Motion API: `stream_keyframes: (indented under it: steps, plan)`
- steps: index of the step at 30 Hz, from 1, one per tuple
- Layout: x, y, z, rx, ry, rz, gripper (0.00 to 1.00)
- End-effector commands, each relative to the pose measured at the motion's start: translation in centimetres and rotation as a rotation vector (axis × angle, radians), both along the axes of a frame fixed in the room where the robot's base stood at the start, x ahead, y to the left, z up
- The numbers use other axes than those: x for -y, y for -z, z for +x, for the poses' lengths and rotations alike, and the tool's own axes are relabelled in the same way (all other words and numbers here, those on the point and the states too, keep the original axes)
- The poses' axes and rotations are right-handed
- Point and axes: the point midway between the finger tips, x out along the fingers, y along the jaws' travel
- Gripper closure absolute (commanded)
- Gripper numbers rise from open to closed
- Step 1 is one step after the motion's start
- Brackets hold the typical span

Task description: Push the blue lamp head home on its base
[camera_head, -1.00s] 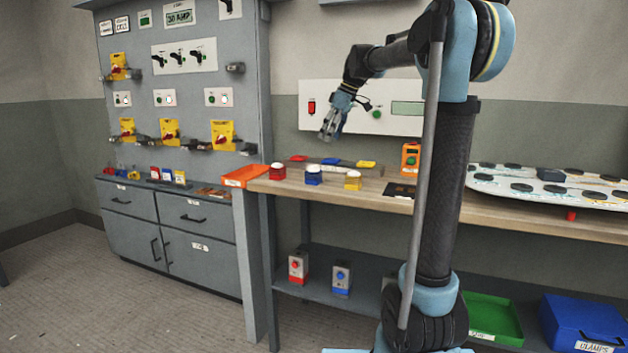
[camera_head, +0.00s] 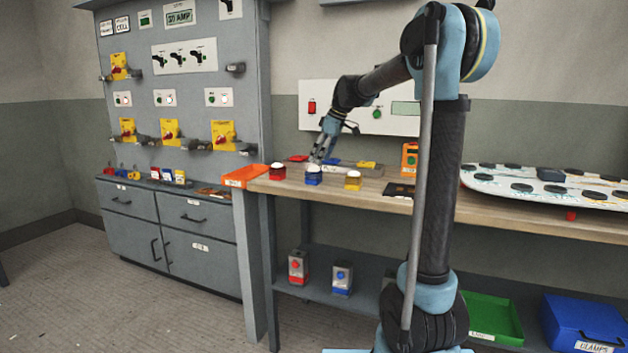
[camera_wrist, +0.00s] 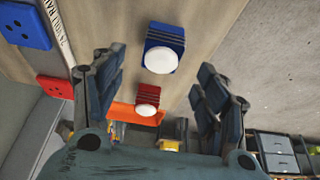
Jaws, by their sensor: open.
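The blue lamp head (camera_head: 313,177), a blue block with a white dome on top, stands on the bench between a red and a yellow one. In the wrist view the blue lamp head (camera_wrist: 165,40) lies ahead, between the lines of my two fingers. My gripper (camera_head: 317,160) is open and empty, pointing down above and slightly behind the blue lamp head; contact is not visible. A flat blue base (camera_head: 332,161) with dark holes sits on the rail behind; it also shows in the wrist view (camera_wrist: 25,22).
The red lamp head (camera_head: 277,172) and yellow lamp head (camera_head: 353,182) stand either side of the blue one. The rail also carries a red base (camera_head: 298,158) and a yellow base (camera_head: 366,164). An orange tray (camera_head: 243,176) is at the bench's left end.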

Motion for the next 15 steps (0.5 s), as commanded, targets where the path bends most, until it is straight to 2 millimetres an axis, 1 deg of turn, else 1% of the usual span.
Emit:
stream_keyframes:
  steps: [1,3,6,9,15]
  plan:
    - [-0.3,0.7,0.1,0.0,-0.001,0.0,0.33]
    - [-0.6,1.6,0.2,0.0,-0.001,0.0,0.33]
    - [-0.9,2.4,0.3,0.0,-0.001,0.0,0.33]
    - [-1.0,2.7,0.4,0.0,0.0,0.0,0.33]
    - [-1.0,2.8,0.4,0.0,0.0,-0.001,0.33]
